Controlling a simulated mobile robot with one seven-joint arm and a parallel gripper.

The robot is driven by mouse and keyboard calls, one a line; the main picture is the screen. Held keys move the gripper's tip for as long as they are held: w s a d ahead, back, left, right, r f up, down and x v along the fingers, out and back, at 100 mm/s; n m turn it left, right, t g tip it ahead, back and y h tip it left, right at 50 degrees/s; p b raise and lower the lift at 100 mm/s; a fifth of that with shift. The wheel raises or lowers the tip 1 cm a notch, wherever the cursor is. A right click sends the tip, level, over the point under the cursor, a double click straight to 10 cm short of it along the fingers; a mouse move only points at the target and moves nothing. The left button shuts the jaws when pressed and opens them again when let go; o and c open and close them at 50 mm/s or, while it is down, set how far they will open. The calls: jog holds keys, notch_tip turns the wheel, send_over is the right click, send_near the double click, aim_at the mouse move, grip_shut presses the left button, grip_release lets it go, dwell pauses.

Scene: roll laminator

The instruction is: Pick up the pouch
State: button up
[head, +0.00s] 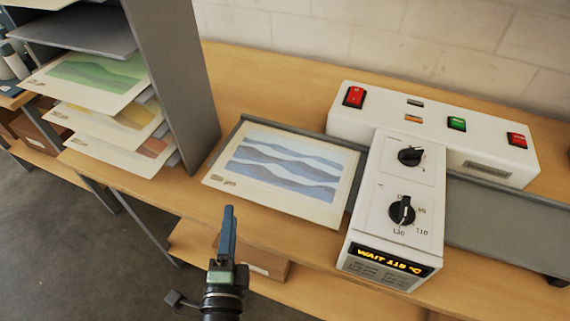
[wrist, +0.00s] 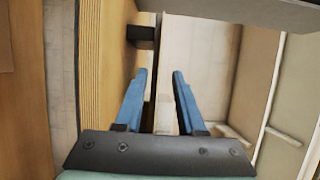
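A pouch with a blue wave print (head: 284,165) and a pale border lies flat on the grey tray (head: 352,205) at the left of the white laminator (head: 398,190). Its near edge reaches toward the table's front edge. My gripper (head: 229,212) is in front of that edge, near the pouch's near left corner and apart from it in the head view. In the wrist view my gripper (wrist: 161,72) has its two blue fingers apart. A thin dark edge runs between them there; I cannot tell whether it is the tray or the pouch.
A grey shelf rack (head: 175,75) stands at the left with green, yellow and red printed sheets. The laminator's display (head: 390,262) reads "WAIT 115 °C" or similar. The wooden table (head: 262,70) has a lower shelf with a box (head: 258,262). The wall is behind.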

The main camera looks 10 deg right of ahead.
aim_at(233, 186)
jog(key=x, duration=0.9)
jog(key=shift+s, duration=0.1)
grip_shut()
dwell(1.3)
